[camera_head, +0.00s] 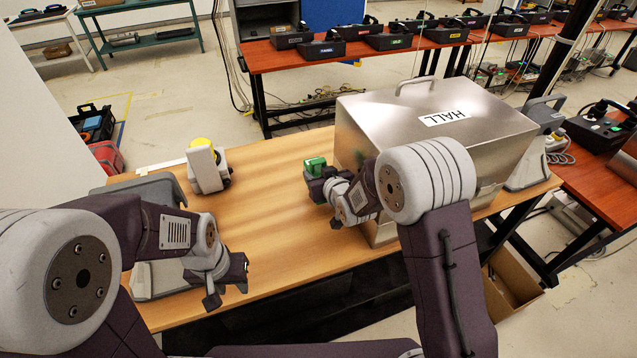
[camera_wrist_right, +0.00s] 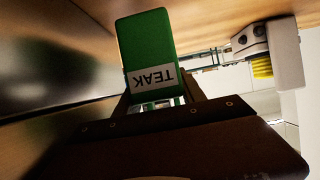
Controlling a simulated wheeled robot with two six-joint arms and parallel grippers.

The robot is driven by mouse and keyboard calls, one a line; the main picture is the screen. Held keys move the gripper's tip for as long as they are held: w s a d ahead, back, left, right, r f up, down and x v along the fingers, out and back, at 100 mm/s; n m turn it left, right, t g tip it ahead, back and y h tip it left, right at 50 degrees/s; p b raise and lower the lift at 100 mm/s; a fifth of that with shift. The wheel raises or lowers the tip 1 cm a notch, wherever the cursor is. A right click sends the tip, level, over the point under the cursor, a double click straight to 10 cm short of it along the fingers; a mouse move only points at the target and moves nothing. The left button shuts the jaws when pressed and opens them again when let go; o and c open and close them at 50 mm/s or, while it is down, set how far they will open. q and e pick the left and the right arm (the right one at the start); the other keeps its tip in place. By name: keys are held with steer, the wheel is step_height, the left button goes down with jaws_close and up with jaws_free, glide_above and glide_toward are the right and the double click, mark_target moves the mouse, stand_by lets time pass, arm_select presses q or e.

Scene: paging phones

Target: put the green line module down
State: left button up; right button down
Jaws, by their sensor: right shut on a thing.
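The green line module (camera_head: 315,166), a small green block, is held in my right gripper (camera_head: 327,197) to the left of the metal HALL box. In the right wrist view the module (camera_wrist_right: 150,42) shows a white label reading TEAK, upside down, between the fingers. It appears just above the wooden table (camera_head: 270,215); I cannot tell whether it touches it. My left gripper (camera_head: 229,282) is empty over the table's front left part, with its two fingers apart.
The large metal HALL box (camera_head: 430,118) stands close to my right arm. A white device with a yellow top (camera_head: 206,166) is at the back left, also in the right wrist view (camera_wrist_right: 272,55). A grey case (camera_head: 150,188) lies partly behind my left arm. The table's middle is clear.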

arm_select(q)
steer(key=shift+s+r, duration=0.15)
steer(key=shift+s, duration=0.05)
arm_select(e)
steer(key=f, duration=0.2)
steer(key=shift+s+f, duration=0.25)
steer(key=shift+f, duration=0.45)
arm_select(q)
steer(key=shift+w, duration=0.2)
arm_select(e)
steer(key=shift+w+f, duration=0.1)
steer(key=shift+w, duration=0.15)
arm_select(q)
steer(key=shift+s+f, duration=0.1)
steer(key=shift+f, duration=0.2)
arm_select(e)
steer(key=shift+s+f, duration=0.1)
steer(key=shift+f, duration=0.05)
steer(key=c, duration=0.9)
jaws_free()
steer(key=shift+s, duration=0.1)
steer(key=shift+o, duration=1.1)
arm_select(q)
steer(key=shift+r, duration=0.1)
